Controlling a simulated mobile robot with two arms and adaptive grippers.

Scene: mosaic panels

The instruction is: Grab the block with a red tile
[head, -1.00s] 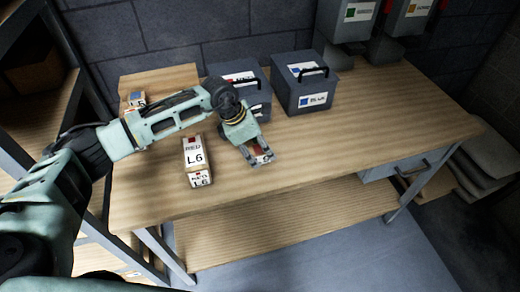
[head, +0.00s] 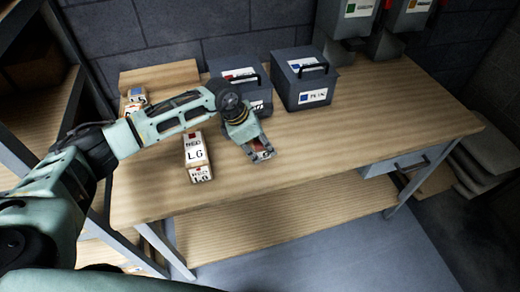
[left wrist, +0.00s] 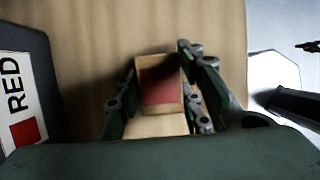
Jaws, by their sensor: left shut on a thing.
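A small block with a red tile (left wrist: 160,88) sits between the two fingers of my left gripper (left wrist: 158,95) in the left wrist view. In the head view my left gripper (head: 261,153) points down at the table, shut on this block (head: 262,155), which is mostly hidden by the fingers. I cannot tell whether the block still touches the table.
Behind are a grey bin with a red label (head: 235,68) and a BLUE bin (head: 305,75). Another block (head: 135,97) lies at back left. The table's right side is clear.

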